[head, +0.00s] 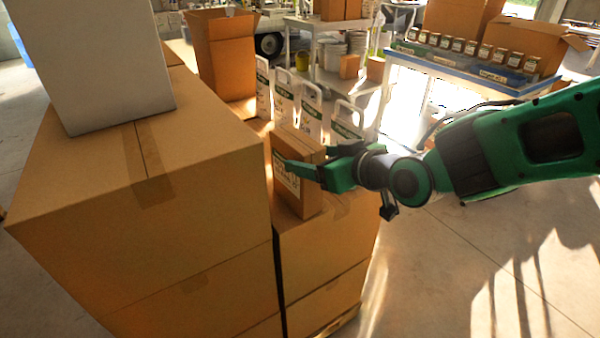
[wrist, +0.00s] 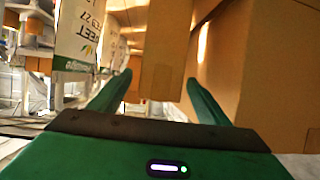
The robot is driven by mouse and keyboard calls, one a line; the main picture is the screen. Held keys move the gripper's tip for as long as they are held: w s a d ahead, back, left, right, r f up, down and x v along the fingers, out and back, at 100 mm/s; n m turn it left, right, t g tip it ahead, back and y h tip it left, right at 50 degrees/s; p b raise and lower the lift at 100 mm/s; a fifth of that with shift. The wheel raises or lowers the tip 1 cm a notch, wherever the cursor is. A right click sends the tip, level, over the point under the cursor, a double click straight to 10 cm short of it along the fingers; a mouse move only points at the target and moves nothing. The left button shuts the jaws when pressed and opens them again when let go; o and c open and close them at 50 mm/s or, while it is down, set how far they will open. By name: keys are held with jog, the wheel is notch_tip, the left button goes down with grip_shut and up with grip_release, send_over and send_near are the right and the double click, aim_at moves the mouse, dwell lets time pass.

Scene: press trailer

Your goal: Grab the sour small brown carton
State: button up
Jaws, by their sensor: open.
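A small brown carton (head: 309,203) with a pale label on one side stands upright on a large carton in the head view. Its label is too small to read. My gripper (head: 305,160) is open, with its fingers reaching to the carton's upper part, one in front of it. In the wrist view a plain brown carton face (wrist: 165,45) shows ahead between the two open fingertips (wrist: 158,79). I cannot tell whether either finger touches it.
Big stacked cartons (head: 200,150) rise close on the left, with a grey box (head: 95,60) on top. White printed bags (head: 310,108) stand just behind; one in the wrist view (wrist: 78,38) reads "EET". Floor is clear at right.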

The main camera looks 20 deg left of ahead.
jog(key=x, duration=0.7)
jog(key=shift+f, duration=0.15)
grip_shut()
dwell(0.3)
